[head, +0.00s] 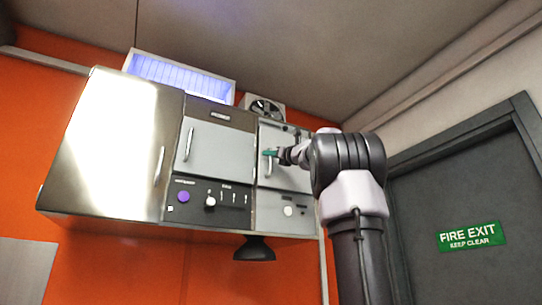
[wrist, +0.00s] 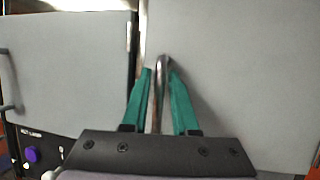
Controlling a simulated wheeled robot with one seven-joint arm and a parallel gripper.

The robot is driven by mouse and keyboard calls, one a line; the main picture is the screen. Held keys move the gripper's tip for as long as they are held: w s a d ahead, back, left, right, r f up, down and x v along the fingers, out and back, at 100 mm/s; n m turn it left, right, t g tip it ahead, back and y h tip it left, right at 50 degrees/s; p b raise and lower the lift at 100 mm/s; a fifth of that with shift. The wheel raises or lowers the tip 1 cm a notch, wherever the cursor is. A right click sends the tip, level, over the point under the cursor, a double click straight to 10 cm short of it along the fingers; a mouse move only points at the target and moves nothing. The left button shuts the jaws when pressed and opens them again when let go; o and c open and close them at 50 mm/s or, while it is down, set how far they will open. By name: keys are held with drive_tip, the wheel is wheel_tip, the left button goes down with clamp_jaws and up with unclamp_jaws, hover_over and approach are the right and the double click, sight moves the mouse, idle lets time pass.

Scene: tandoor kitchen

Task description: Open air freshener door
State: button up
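A grey door (head: 290,172) is on the right unit of the wall cabinet, and its flat face fills the right of the wrist view (wrist: 240,80). It has a vertical metal bar handle (wrist: 160,72) near its left edge. My gripper (head: 270,153) is at this handle. In the wrist view, the green fingers of my gripper (wrist: 160,76) lie one on each side of the bar, close against it. The lower part of the handle is hidden behind the gripper body. I cannot read a label naming the air freshener, nor tell whether the door is slightly ajar.
A second grey door (head: 219,148) with its own handle is to the left, above a knob panel (head: 225,199). A shiny metal cabinet (head: 112,145) is farther left. A black cone-shaped object (head: 255,249) hangs below. A dark fire exit door (head: 445,200) is at the right.

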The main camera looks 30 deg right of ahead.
clamp_jaws()
idle(1.3)
